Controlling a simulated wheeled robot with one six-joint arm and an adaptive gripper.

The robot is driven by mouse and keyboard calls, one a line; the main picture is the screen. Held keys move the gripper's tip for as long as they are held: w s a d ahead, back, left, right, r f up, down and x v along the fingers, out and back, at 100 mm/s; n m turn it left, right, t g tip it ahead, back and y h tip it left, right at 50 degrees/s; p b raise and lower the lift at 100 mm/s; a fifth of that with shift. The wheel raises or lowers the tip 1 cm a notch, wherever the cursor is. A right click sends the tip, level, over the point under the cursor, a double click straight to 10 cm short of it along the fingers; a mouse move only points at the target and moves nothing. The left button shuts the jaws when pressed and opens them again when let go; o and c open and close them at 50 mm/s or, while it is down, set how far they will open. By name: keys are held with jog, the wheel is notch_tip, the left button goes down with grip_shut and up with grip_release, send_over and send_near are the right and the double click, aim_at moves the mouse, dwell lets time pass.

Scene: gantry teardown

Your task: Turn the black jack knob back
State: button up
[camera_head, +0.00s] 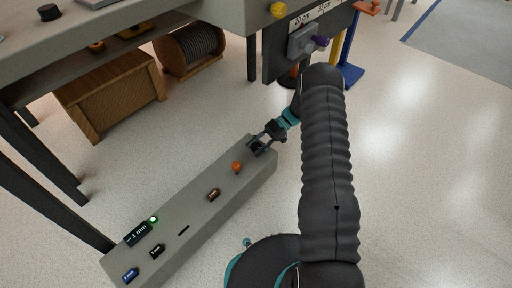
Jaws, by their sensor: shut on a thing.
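A long grey beam-like box (190,215) lies on the floor, running from lower left to upper right. My gripper (258,146) is at its far right end, low over the top face. Its fingers are shut on a small dark thing there, which fits the black jack knob; the fingers hide most of it, so its turn angle cannot be told. A small display (138,234) at the near end reads about 1 mm, its sign unclear, beside a lit green lamp (154,219).
An orange knob (236,167) sits on the box close to my gripper. Brown (213,194), black (157,250) and blue (130,275) labelled pieces are further along. A workbench (150,22), wooden crate (108,97) and cable spool (190,48) stand behind.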

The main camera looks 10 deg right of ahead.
jog(key=o, duration=1.2)
jog(key=shift+a, duration=0.1)
jog(key=shift+c, duration=0.2)
jog(key=v, duration=1.2)
